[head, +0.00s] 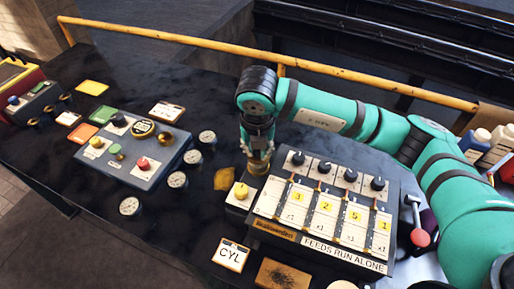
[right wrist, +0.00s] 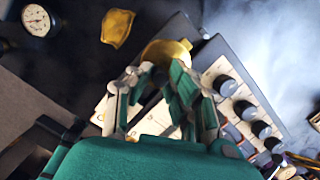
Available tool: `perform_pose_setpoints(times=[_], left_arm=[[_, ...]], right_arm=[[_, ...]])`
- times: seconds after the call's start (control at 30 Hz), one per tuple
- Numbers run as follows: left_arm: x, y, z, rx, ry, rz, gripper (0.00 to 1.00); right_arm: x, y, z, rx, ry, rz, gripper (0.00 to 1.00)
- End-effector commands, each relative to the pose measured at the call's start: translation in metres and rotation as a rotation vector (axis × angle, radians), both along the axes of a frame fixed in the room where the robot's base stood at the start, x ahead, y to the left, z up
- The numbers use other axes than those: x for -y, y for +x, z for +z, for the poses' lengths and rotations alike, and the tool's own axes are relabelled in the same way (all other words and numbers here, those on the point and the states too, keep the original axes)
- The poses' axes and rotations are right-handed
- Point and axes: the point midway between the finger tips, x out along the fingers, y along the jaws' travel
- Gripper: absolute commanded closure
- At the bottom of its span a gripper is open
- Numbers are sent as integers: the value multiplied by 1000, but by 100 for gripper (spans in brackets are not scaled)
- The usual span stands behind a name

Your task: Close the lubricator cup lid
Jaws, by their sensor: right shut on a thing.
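The lubricator cup (head: 258,168) is a small round brass piece by the top left corner of the feed panel. My right gripper (head: 257,153) points down onto it from above. In the right wrist view the brass lid (right wrist: 166,50) is a round gold shape at the tips of the fingers (right wrist: 160,85). The fingers are shut on it and cover part of it. How far the lid stands open cannot be told. My left gripper is not in view.
The feed panel (head: 283,232) with black knobs and number tiles lies close to the gripper. A red-knobbed lever (head: 420,237) stands right. A blue-grey control box (head: 153,173) and several gauges (head: 207,137) lie left.

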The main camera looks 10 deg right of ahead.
Motion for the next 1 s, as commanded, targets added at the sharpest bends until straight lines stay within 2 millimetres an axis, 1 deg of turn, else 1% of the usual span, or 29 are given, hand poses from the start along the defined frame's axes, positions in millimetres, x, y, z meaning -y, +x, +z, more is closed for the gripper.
perform_pose_setpoints(times=[0.2, 0.23, 0.3, 0.4, 0.63, 0.73, 0.87, 1.0], left_arm=[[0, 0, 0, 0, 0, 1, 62], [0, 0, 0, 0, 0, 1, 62], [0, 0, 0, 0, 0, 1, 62], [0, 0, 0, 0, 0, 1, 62], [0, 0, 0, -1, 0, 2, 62], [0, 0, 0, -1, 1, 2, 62], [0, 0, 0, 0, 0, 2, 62], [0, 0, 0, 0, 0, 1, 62]], right_arm=[[0, 0, 0, 1, 0, 0, 100], [0, 0, 0, 1, 0, 0, 80], [0, 0, 0, 0, 0, 0, 71], [0, 0, 0, 0, 0, 0, 60], [0, 0, 0, -1, 0, 0, 60], [0, -1, 5, 1, 1, 1, 60], [-1, -4, 23, 2, 2, 3, 60], [-2, -10, 53, 4, 2, 2, 60]])
